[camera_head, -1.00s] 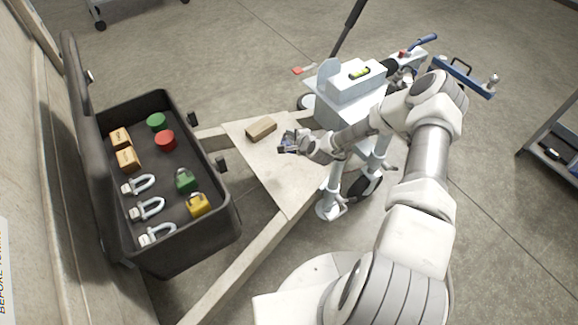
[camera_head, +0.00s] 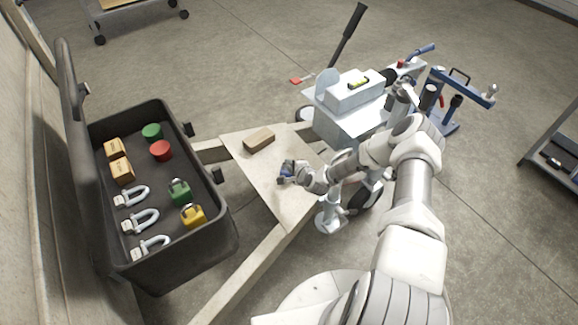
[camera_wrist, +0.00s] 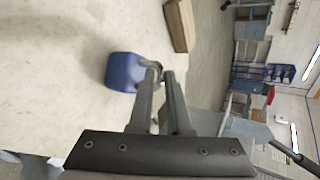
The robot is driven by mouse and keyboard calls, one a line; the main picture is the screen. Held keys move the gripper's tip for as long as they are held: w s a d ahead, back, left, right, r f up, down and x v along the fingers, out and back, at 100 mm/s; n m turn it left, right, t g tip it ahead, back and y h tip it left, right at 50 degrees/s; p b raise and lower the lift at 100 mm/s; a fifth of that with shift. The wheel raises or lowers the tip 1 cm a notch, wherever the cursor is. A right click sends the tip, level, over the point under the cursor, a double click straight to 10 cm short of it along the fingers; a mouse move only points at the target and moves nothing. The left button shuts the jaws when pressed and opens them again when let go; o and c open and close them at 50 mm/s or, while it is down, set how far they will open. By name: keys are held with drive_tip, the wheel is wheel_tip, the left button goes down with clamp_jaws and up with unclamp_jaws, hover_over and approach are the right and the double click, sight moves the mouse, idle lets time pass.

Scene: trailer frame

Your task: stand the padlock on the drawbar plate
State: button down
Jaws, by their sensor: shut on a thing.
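A blue padlock (camera_wrist: 124,71) is between the fingertips of my gripper (camera_wrist: 160,84) in the wrist view, held by its metal shackle. In the head view the blue padlock (camera_head: 285,179) is a small dark blue shape at the tip of my gripper (camera_head: 290,172). My gripper is over the pale drawbar plate (camera_head: 262,181), toward its right half. The plate's bare surface also shows in the wrist view (camera_wrist: 50,60). I cannot tell whether the padlock touches the plate.
A wooden block (camera_head: 259,140) lies at the plate's far end. A black open case (camera_head: 228,222) at the left holds a green padlock (camera_head: 179,193), a yellow padlock (camera_head: 193,217), shackles, discs and wooden blocks. A grey jack housing (camera_head: 345,128) stands to the right. The plate's near part is clear.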

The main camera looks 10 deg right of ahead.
drive_tip(key=c, duration=1.3)
unclamp_jaws()
drive_tip(key=shift+f, duration=0.1)
drive_tip(key=o, duration=0.4)
drive_tip(key=shift+o, duration=0.2)
drive_tip(key=shift+s+d+r, duration=0.1)
drive_tip(key=shift+s+r, duration=0.1)
drive_tip(key=shift+r, duration=0.15)
drive_tip(key=p+v, duration=0.3)
drive_tip(key=v, duration=0.8)
drive_tip(key=shift+s+p, duration=0.25)
drive_tip(key=shift+p, duration=0.1)
